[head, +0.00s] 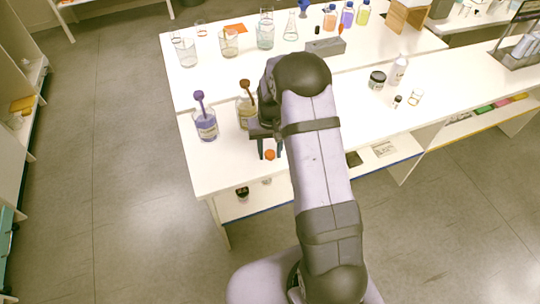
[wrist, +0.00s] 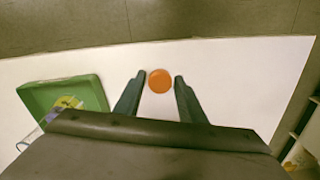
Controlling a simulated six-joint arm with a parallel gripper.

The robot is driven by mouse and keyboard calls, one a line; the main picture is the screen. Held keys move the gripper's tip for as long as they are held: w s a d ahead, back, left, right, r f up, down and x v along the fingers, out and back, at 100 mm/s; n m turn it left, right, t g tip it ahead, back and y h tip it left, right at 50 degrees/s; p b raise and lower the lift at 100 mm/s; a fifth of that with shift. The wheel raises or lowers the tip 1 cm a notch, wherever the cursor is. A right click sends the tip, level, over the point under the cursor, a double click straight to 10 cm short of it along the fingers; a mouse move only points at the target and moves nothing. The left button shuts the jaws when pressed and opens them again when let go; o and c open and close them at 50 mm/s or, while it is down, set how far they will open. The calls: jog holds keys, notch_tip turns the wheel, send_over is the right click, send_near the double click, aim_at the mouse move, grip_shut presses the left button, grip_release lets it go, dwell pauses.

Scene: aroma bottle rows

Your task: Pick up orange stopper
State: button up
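The orange stopper (head: 270,155) is a small round orange thing at the front edge region of the white table in the head view. In the wrist view the orange stopper (wrist: 160,81) shows as an orange disc between the two fingertips. My gripper (wrist: 160,78) is open, with a finger on each side of the stopper and a visible gap on both sides. In the head view my gripper (head: 270,157) points down around the stopper. Whether the fingertips are level with the stopper or above it, I cannot tell.
A green tray (wrist: 95,95) lies left of the fingers in the wrist view. The white table's (head: 215,175) front edge is close by.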

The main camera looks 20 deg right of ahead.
aim_at(270, 152)
jog(key=c, duration=0.5)
notch_tip(270, 152, up, 9)
jog(key=b, duration=0.2)
jog(key=s+d+r+m+p, duration=0.2)
jog(key=s+d+r+p, duration=0.1)
jog(key=d+p, duration=0.3)
jog(key=shift+w+d+r+n+p, duration=0.35)
jog(key=shift+w+d+r+p, duration=0.2)
jog(key=shift+w+d+p, duration=1.1)
jog(key=shift+w+d+r+n+p, duration=0.3)
jog(key=shift+w+d+r+p, duration=0.45)
jog(key=shift+d, duration=1.6)
jog(key=shift+w+d+r+n+p, duration=0.4)
jog(key=shift+w+d+p, duration=1.05)
jog(key=shift+d, duration=0.55)
